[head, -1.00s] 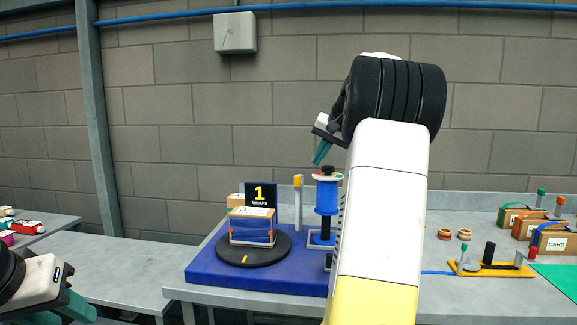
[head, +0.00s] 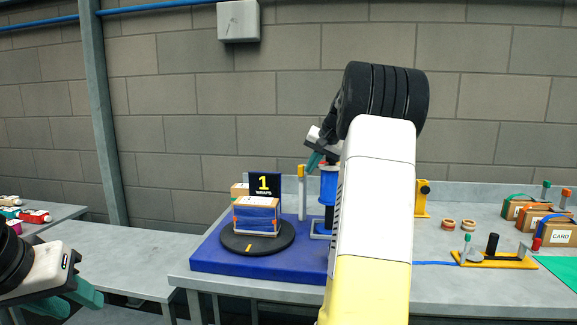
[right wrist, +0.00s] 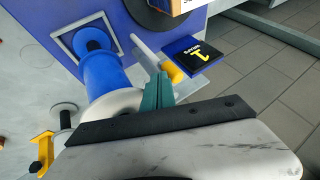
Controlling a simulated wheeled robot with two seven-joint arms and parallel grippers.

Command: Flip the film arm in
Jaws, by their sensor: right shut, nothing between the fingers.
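A pale upright post with a yellow tip, which looks like the film arm (head: 301,190), stands on the blue wrapping base (head: 212,257) beside the blue film roll (head: 328,187). It also shows in the right wrist view (right wrist: 148,58), its yellow tip close to my fingers. My right gripper (head: 314,161) is shut and empty, just above and between the post and the roll top. Its teal fingers (right wrist: 158,92) show in the right wrist view; contact with the post cannot be told. My left gripper (head: 72,298) is open and empty at the lower left.
A box with blue film around it (head: 256,216) sits on the black turntable (head: 285,240), in front of a "1 WRAPS" sign (head: 264,185). My right arm hides part of the base. A yellow fixture (head: 495,261) and several cartons (head: 556,234) stand at the right.

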